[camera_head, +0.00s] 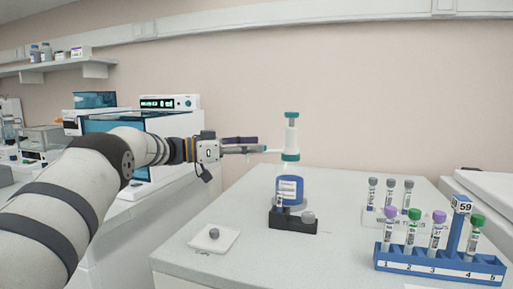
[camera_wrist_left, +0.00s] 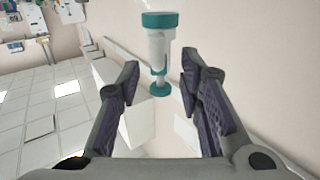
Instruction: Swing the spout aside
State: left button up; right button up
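A dispenser bottle (camera_head: 289,188) with blue liquid stands upright on the bench, with a white and teal pump head (camera_head: 291,140) on top. Its thin pale spout (camera_head: 273,151) points left toward my left gripper (camera_head: 261,146). In the left wrist view the pump head (camera_wrist_left: 159,45) is ahead, and a teal part that looks like the spout end (camera_wrist_left: 160,89) shows between the fingers. My left gripper (camera_wrist_left: 160,76) is open, its fingers apart on either side; I cannot tell whether either touches the spout. My right gripper is not in view.
A black holder (camera_head: 292,224) stands in front of the bottle. A white square plate (camera_head: 228,241) with a grey-topped piece lies front left. A blue rack (camera_head: 440,266) with several capped tubes stands front right, a clear rack (camera_head: 372,217) behind it. Instruments (camera_head: 170,103) stand at the left.

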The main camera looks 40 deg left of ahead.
pick_arm(q)
jog(key=v, duration=1)
jog(key=shift+s+a, duration=0.1)
